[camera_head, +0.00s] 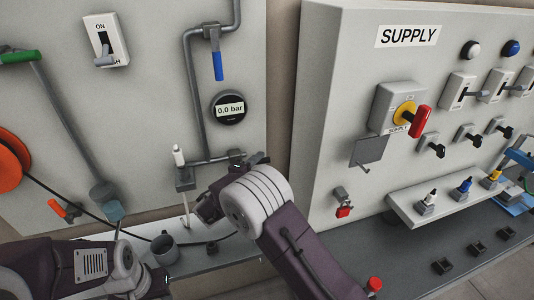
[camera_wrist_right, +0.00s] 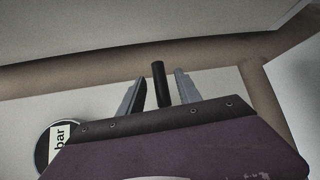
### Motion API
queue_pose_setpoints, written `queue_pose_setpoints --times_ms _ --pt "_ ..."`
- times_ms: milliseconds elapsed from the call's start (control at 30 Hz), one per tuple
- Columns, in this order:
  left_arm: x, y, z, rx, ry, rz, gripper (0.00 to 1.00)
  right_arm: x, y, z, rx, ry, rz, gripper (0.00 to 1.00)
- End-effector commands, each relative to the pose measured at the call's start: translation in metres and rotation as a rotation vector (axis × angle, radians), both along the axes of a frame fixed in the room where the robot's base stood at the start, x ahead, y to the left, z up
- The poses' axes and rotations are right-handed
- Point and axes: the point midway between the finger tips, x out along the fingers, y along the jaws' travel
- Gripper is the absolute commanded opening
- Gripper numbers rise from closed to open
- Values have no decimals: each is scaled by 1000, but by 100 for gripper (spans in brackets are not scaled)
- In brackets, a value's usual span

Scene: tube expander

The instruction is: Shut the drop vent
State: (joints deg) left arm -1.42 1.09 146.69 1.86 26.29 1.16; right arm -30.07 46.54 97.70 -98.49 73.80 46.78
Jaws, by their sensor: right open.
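A slim black handle (camera_wrist_right: 158,83), which looks like the drop vent's lever, stands between the two fingers of my right gripper (camera_wrist_right: 160,88) in the right wrist view. The fingers are apart, with gaps beside the handle. In the head view my right gripper (camera_head: 248,164) is at the low pipe end on the left panel, below the round gauge (camera_head: 229,107) reading 0.0 bar. My wrist partly covers this spot, so I cannot tell the vent's position. The gauge's edge also shows in the right wrist view (camera_wrist_right: 57,145). My left arm shows at lower left; its fingers are not visible.
A blue-handled valve (camera_head: 217,62) hangs on the pipe above the gauge. The supply panel (camera_head: 325,110) juts out to the right, with a red-handled switch (camera_head: 420,121). A dark hose crosses the left panel.

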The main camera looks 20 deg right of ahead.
Motion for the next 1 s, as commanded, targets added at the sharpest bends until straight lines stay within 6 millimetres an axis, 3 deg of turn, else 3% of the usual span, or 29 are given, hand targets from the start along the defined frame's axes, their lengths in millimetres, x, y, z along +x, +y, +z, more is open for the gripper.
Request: queue_pose_setpoints --times_ms 33,200,600,767,1000 --pt "0 0 12 0 0 0 36 8 -9 4 0 2 -4 41" --pt "0 0 25 0 0 0 36 30 -31 -2 -1 3 -4 41" --pt "0 0 28 0 0 0 36 42 -40 -8 1 1 0 41" --pt "0 0 28 0 0 0 36 41 -40 -8 1 2 0 0" --pt "0 0 28 0 0 0 36 41 -40 -8 1 2 0 0"
